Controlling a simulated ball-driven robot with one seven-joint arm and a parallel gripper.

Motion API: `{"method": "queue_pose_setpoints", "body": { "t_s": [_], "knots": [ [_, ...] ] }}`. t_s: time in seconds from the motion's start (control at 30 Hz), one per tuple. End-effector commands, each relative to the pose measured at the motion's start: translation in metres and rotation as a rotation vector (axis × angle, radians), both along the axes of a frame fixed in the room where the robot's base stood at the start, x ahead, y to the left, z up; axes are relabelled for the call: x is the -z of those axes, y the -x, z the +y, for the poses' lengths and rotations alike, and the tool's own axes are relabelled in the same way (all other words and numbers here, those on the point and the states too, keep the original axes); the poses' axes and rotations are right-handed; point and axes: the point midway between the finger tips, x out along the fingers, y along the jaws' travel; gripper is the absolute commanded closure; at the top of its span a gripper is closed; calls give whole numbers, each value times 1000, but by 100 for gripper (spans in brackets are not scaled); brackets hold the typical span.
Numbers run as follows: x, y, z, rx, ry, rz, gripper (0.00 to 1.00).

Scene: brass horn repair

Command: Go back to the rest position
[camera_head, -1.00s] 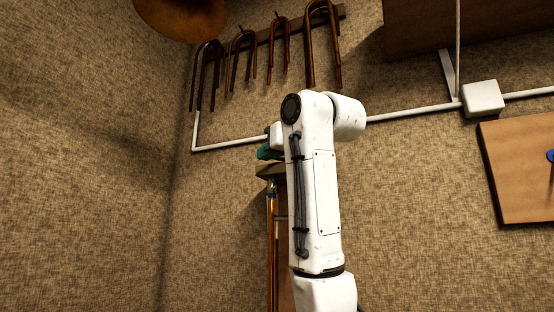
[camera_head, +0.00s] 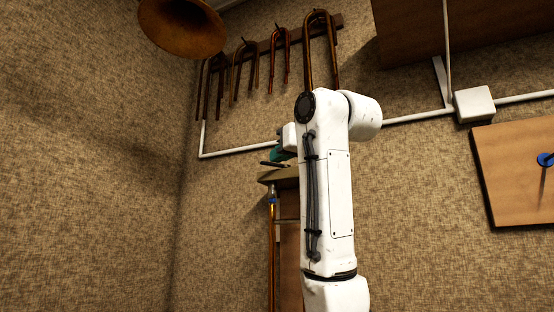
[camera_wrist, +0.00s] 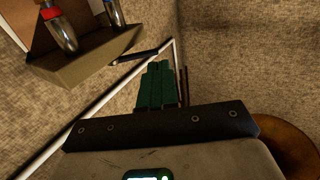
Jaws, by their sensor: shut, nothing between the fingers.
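My gripper (camera_head: 279,153) shows in the head view as a small green patch past the end of my white arm, just above a small ledge (camera_head: 278,176). In the wrist view, my gripper's green fingers (camera_wrist: 158,86) lie side by side, shut and empty. The ledge (camera_wrist: 85,62) is at the upper left there, apart from the fingers. A thin dark piece (camera_wrist: 134,57) projects by the ledge's corner, close to the fingertips. It also shows in the head view (camera_head: 271,164). My arm hides part of the ledge.
Two shiny metal pieces (camera_wrist: 60,30) (camera_wrist: 113,12) stand at the ledge. Bent tubes (camera_head: 245,70) hang from a wall rack, near a brass bell (camera_head: 183,28). White conduit (camera_head: 235,151) runs along the wall to a box (camera_head: 474,105). A wooden board (camera_head: 518,170) is at right.

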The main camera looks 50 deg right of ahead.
Motion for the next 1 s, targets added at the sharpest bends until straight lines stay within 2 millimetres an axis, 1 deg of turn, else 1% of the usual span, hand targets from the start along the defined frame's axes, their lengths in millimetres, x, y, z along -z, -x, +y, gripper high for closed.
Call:
{"method": "queue_pose_setpoints", "body": {
  "t_s": [0.03, 0.3, 0.4, 0.5, 0.63, 0.87, 0.97, 1.0],
  "knots": [
    [1, 9, 4, 0, 3, -5, 100],
    [1, 48, 22, 0, 2, -7, 100],
    [0, 60, 27, 0, 3, -6, 100],
    [-1, 66, 29, 0, 2, -6, 100],
    [-1, 70, 31, 1, 1, -4, 100],
    [-2, 70, 31, 1, 1, -4, 100],
    [18, 55, 26, -6, -16, 21, 100],
    [31, 45, 23, -11, -27, 37, 100]
  ]
}}
